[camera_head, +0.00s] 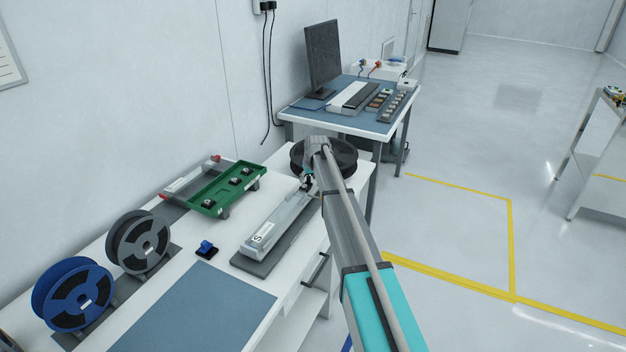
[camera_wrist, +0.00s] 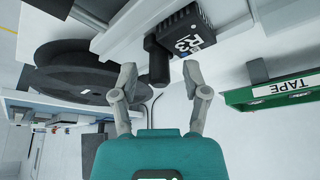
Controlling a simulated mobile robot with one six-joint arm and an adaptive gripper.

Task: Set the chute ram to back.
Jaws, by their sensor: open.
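The chute (camera_head: 280,220) is a long pale rail on a dark base on the white bench, with a label at its near end. In the wrist view, a black block (camera_wrist: 182,35) with white lettering sits on the pale rail (camera_wrist: 125,28). A black knob-ended handle (camera_wrist: 157,60), apparently the chute ram's, sticks out beside it. My gripper (camera_wrist: 159,74) is open, with one finger on each side of the handle; I cannot tell whether they touch it. In the head view, my gripper (camera_head: 307,182) is at the chute's far end and my arm hides part of it.
A green tray (camera_head: 228,190) lies left of the chute. A dark reel (camera_head: 341,157) is beyond my gripper. Grey (camera_head: 139,243) and blue (camera_head: 73,294) reels stand at the left. A blue mat (camera_head: 200,310) lies in front. A desk with a monitor (camera_head: 323,58) stands behind.

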